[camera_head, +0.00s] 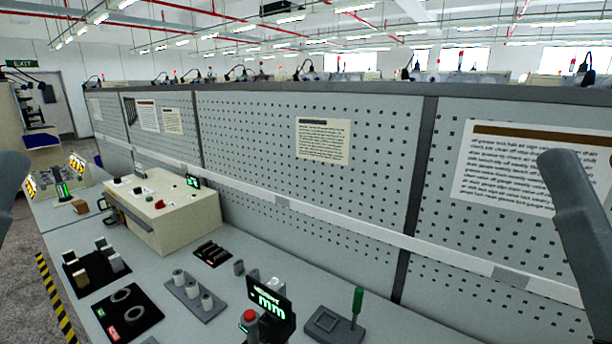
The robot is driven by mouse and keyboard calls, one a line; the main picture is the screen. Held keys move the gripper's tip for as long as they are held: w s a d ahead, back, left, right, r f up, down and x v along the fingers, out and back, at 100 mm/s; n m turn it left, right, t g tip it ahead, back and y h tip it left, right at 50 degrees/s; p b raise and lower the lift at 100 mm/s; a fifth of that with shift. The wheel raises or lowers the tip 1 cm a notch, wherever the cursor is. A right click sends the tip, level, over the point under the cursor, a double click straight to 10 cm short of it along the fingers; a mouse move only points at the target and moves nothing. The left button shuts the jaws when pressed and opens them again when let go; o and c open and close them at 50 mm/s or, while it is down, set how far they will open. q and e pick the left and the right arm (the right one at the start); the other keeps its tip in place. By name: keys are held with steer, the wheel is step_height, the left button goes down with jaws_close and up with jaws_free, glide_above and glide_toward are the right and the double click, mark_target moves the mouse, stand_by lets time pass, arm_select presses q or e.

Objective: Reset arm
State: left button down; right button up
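Parts of my two arms show only at the picture's side edges, as grey links at the left and right. No fingers of either gripper can be made out. A black block tray (75,268) with several light blocks is behind that. No arm part touches any of these things.
A beige machine box (165,215) stands at the back left of the bench. A display reading "mm" (268,304) with a red button (249,315) is at the front. A perforated wall (300,185) runs behind.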

step_height(320, 180, up, 29)
steer(key=p, duration=2.6)
steer(key=shift+r+h+p, duration=0.2)
steer(key=shift+h+p, duration=0.1)
